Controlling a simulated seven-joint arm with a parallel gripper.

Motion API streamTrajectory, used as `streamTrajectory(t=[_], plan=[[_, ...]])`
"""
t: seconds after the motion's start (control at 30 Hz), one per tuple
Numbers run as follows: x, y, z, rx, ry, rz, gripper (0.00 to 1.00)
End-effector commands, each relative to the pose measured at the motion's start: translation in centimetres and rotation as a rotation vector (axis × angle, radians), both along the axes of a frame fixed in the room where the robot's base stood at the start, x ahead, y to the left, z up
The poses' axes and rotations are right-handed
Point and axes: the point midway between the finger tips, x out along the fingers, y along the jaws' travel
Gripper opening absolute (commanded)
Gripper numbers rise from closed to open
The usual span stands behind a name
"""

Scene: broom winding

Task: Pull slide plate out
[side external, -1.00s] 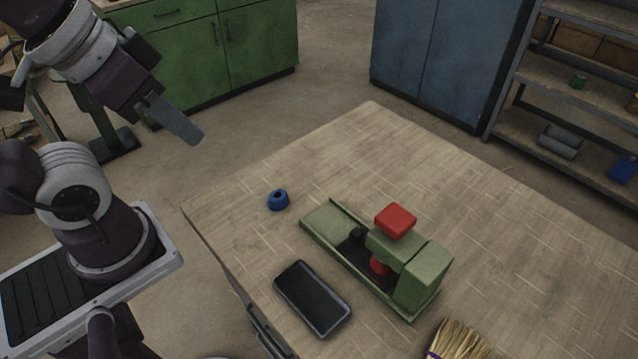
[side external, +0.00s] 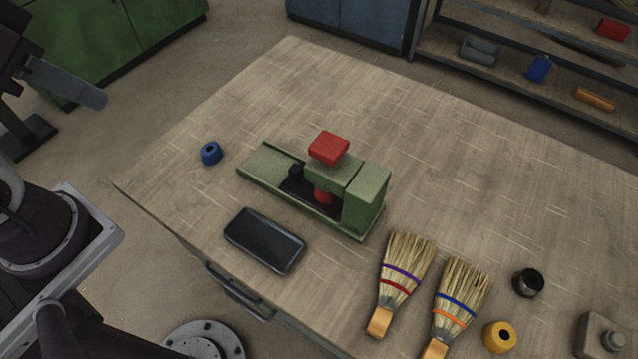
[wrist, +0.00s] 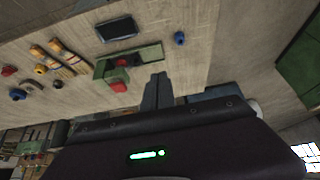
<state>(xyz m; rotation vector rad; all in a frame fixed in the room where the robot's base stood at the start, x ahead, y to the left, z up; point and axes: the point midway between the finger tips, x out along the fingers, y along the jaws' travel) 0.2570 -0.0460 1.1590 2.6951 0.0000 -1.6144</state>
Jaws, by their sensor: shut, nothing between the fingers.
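A green fixture (side external: 367,195) stands on the wooden table, with a red block (side external: 329,148) on top and a red part low inside it. Its long green slide plate (side external: 264,163) extends to the left, with a small black knob (side external: 296,171) near the middle. In the wrist view the fixture (wrist: 116,72) lies left of my fingers, with the plate (wrist: 150,53) toward them. My gripper (side external: 101,99) is shut and empty in the air beyond the table's left edge, well apart from the plate. Its fingers (wrist: 159,76) are together in the wrist view.
A dark tray (side external: 264,240) lies in front of the fixture and a blue ring (side external: 211,153) to its left. Two brooms (side external: 402,272), a black cup (side external: 528,283) and a yellow ring (side external: 499,337) are at right. The table behind the fixture is clear.

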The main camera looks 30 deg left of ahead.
Motion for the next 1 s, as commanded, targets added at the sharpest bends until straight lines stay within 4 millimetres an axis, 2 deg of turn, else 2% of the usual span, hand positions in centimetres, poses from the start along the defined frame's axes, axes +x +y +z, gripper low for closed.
streamTrajectory(t=[0.47,0.5,0.6,0.67,0.7,0.77,0.83,0.9,0.97,1.0], plan=[[0.0,0.0,0.0,0.0,0.0,0.0,0.0],[0.0,0.0,0.0,0.0,0.0,0.0,0.02],[0.7,-0.1,0.1,0.019,0.015,-0.033,0.22],[2.3,-0.2,0.2,0.061,0.048,-0.109,0.33],[3.9,-0.5,0.2,0.101,0.079,-0.189,0.41],[7.0,-1.3,-0.4,0.168,0.134,-0.341,0.42],[10.9,-2.5,-2.0,0.241,0.194,-0.541,0.42],[14.5,-4.1,-4.6,0.298,0.249,-0.743,0.42],[17.2,-5.7,-7.6,0.335,0.29,-0.918,0.42],[18.6,-6.8,-9.8,0.353,0.316,-1.031,0.42]])
